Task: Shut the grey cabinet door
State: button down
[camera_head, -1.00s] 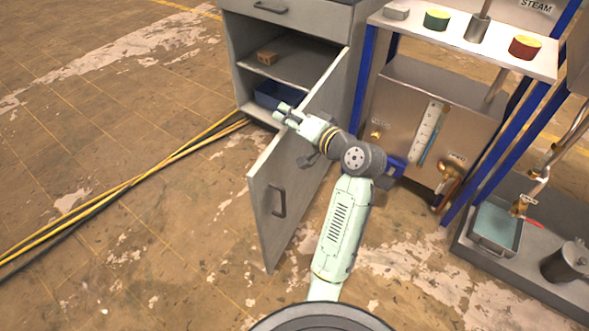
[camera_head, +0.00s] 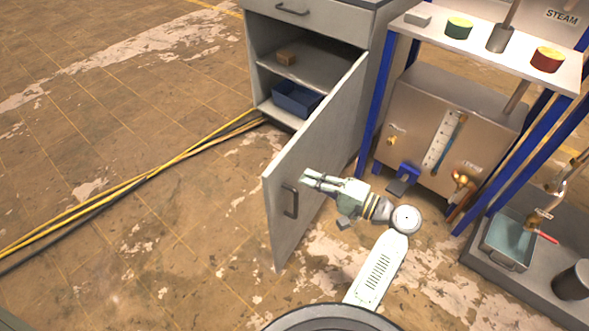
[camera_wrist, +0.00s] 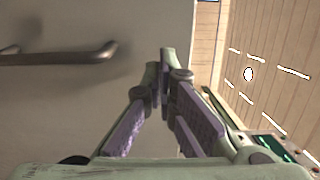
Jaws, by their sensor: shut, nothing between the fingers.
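The grey cabinet (camera_head: 378,60) stands at the top centre of the head view, with its door (camera_head: 318,138) swung wide open toward me. A dark bar handle (camera_head: 290,201) sits on the door's outer face near its free edge. In the wrist view the door (camera_wrist: 60,105) fills the left side, with the handle (camera_wrist: 60,56) at upper left. My gripper (camera_head: 306,180) is shut and empty, in front of the door's outer face, right of the handle. It also shows in the wrist view (camera_wrist: 164,62). I cannot tell whether its tips touch the door.
A blue-framed steel rig (camera_head: 440,120) stands close to the right. Yellow and black cables (camera_head: 150,172) cross the floor at left.

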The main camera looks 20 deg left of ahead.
aim_at(284, 169)
jog(key=shift+w+a+p, duration=0.2)
jog(key=shift+a+p, duration=0.05)
jog(key=shift+a, duration=0.95)
jog(key=shift+w+a+p, duration=0.2)
jog(key=shift+a+p, duration=0.05)
jog(key=shift+a, duration=0.95)
jog(key=shift+a, duration=0.15)
